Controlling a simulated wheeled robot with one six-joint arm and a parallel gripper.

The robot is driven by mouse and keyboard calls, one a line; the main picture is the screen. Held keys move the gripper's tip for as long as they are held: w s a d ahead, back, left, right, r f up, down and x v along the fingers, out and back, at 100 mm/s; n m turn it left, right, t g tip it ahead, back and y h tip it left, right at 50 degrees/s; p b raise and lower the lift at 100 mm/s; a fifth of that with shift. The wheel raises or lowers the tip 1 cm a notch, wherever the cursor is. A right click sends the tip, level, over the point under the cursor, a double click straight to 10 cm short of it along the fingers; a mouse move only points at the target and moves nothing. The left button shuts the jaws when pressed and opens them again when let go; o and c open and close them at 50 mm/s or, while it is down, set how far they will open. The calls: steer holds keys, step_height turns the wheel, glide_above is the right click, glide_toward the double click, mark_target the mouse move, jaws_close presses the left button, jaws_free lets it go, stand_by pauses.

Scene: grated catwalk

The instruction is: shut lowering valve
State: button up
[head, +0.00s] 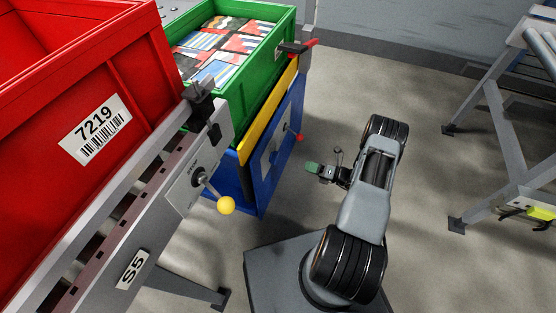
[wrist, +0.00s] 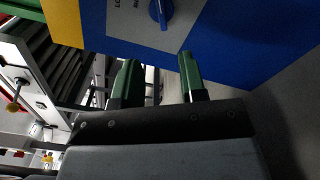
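In the wrist view a blue knob (wrist: 161,12) sits on a grey plate (wrist: 125,18) at the top edge. Lettering beginning "LO" shows beside it, cut off by the frame. The plate is on a blue panel (wrist: 235,35), which in the head view is the side of a blue unit (head: 248,180). I cannot tell which way the knob is set. My gripper (wrist: 159,60) has its two green fingers apart with nothing between them, short of the knob. In the head view my gripper (head: 313,168) is to the right of the blue panel, apart from it.
A lever with a red ball (head: 299,137) sticks out from the blue unit. A yellow-ball lever (head: 226,205) projects from the grey S5 frame (head: 131,268) nearer me. A green crate (head: 262,68) and a red bin (head: 98,125) stand above.

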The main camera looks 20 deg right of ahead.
mark_target(274, 157)
steer(key=b+x, duration=0.2)
steer(key=x, duration=1.1)
steer(key=shift+b, duration=0.35)
steer(key=shift+w+a+f, duration=0.1)
jaws_close()
